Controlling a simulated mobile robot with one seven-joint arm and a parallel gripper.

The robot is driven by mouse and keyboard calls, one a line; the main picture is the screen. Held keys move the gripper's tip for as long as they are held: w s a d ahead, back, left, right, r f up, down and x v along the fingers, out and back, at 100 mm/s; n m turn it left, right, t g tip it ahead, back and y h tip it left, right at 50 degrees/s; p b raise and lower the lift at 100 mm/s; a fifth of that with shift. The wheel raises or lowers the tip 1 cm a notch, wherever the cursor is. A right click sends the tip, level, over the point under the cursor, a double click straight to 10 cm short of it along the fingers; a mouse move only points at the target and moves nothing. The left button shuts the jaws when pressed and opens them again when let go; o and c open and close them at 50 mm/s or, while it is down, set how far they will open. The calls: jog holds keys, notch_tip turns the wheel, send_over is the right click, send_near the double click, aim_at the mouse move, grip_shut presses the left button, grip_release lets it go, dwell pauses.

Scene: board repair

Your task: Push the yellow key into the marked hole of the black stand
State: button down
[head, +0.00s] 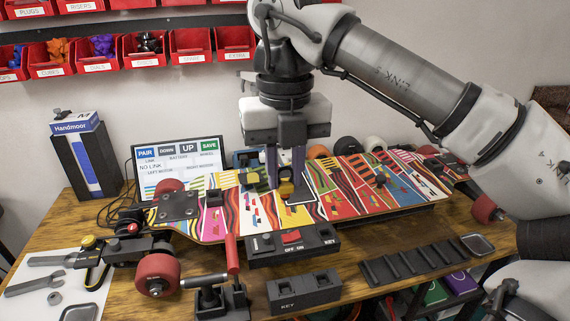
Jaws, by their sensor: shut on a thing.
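My gripper (285,180) is above the middle of the colourful skateboard deck, fingers pointing down. It is shut on a small yellow piece, which I take to be the yellow key (286,188); its lower end is hard to make out against the deck. The black stand (304,292), marked KEY on its front, sits on the table at the front, below and in front of my gripper. Dark recesses show in its top; I cannot tell which is the marked hole. The key is well apart from this stand.
A black switch box (292,245) with a red rocker, also lettered KEY, lies between deck and stand. The skateboard (340,195) spans the table. A red-handled clamp (232,265) stands left of the stand, a ribbed black tray (415,262) right. A screen (180,150) stands behind.

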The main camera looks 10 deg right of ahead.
jog(key=shift+f+b, duration=7.35)
jog(key=shift+f, duration=3.05)
jog(key=shift+f+b, duration=1.15)
jog(key=shift+f, duration=0.5)
